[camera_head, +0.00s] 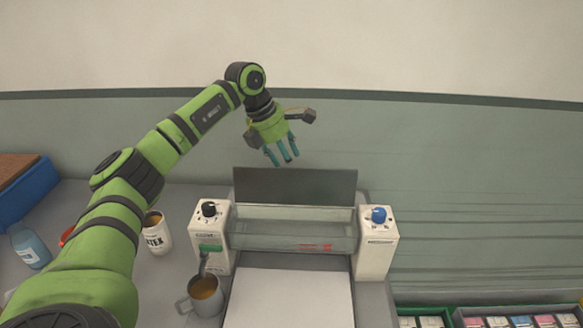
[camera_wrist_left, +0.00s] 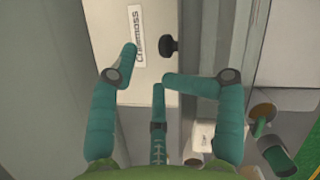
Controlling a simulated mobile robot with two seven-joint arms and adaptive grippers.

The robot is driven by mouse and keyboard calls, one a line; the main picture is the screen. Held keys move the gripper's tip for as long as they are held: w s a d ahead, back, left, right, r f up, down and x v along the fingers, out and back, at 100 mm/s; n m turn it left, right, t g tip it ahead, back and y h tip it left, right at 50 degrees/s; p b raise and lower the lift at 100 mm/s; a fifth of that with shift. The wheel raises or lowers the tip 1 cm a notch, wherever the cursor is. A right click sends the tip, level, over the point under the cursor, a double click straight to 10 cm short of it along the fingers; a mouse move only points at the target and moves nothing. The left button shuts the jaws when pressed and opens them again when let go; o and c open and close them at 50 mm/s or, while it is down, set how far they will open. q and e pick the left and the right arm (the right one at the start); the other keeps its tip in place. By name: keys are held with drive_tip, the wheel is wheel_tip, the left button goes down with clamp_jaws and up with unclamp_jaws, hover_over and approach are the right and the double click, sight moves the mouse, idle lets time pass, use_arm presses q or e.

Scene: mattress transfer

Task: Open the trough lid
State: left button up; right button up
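The trough (camera_head: 290,232), clear-walled, sits between two white housings, one with a black knob (camera_head: 209,209) and one with a blue knob (camera_head: 379,215). A dark flat panel (camera_head: 295,187), apparently the lid, stands raised along the trough's back edge. My left gripper (camera_head: 282,158) is above and behind the panel, fingers pointing down, apart from it. In the left wrist view its teal fingers (camera_wrist_left: 150,68) are spread with nothing between them. A white housing with a label (camera_wrist_left: 138,36) and a black knob (camera_wrist_left: 169,46) lie beyond them. My right gripper is not in view.
A grey mug (camera_head: 206,296) with brown liquid stands in front of the left housing. A white can (camera_head: 157,233) and a blue bottle (camera_head: 29,246) stand to the left. A white sheet-like surface (camera_head: 288,298) lies in front of the trough. Crates with boxes (camera_head: 515,318) are at lower right.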

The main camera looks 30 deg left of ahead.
use_arm(q)
drive_tip(key=v, duration=0.7)
drive_tip(key=shift+r, duration=0.25)
drive_tip(key=shift+d, duration=0.15)
drive_tip(key=c, duration=0.8)
drive_tip(key=shift+d+f+m, duration=0.1)
drive_tip(key=shift+f+m, duration=0.05)
drive_tip(key=shift+m, duration=0.35)
clamp_jaws()
drive_tip(key=w+f+m+y, duration=0.2)
drive_tip(key=f+m, duration=0.2)
drive_tip(key=m, duration=0.6)
drive_tip(key=w+d+f+m+t+y+b, duration=0.1)
drive_tip(key=f+m, duration=0.4)
drive_tip(key=m, duration=0.6)
drive_tip(key=shift+w+d+y, duration=0.3)
drive_tip(key=shift+w+y, duration=0.35)
drive_tip(key=shift+y, duration=0.55)
